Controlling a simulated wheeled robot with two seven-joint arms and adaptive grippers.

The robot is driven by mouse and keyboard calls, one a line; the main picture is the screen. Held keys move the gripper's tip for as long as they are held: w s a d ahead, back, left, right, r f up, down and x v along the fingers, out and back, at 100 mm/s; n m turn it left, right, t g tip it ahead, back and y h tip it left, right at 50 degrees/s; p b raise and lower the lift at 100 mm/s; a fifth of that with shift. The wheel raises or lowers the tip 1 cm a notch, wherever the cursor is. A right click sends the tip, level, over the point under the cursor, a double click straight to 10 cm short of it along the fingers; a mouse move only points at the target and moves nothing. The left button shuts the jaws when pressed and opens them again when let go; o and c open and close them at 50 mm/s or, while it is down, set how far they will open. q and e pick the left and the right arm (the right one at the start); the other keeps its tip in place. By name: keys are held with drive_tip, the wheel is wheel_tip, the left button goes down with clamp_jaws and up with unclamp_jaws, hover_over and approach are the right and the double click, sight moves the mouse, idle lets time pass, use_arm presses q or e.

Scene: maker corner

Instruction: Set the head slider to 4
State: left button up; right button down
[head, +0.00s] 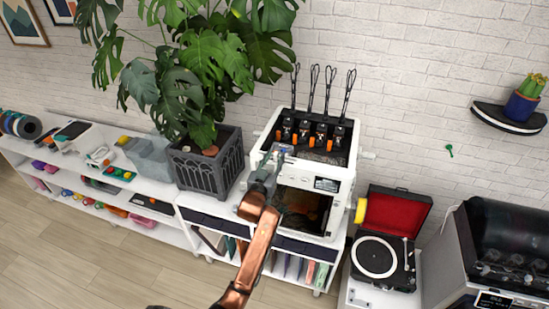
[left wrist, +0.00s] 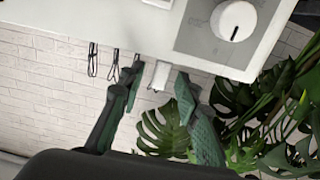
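The white printer (head: 346,185) stands on the low shelf, with several black and orange heads (head: 318,132) along its open top. My left gripper (head: 275,163) is at the printer's upper front left. It hides part of the front there. In the left wrist view, my left gripper (left wrist: 157,84) is open, its two fingers apart. A small white tab (left wrist: 160,76), perhaps the head slider, shows between the fingertips at the edge of the white body (left wrist: 110,22); I cannot tell whether they touch it. No slider numbers are readable. My right gripper is not in view.
A round white knob (left wrist: 234,20) sits on a grey panel near the fingers. A large plant in a dark pot (head: 208,166) stands left of the printer. A record player (head: 380,258) with a red lid is to the right.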

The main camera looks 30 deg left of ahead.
use_arm(q)
drive_tip(key=shift+c, duration=0.2)
clamp_jaws()
drive_tip(key=shift+d, duration=0.1)
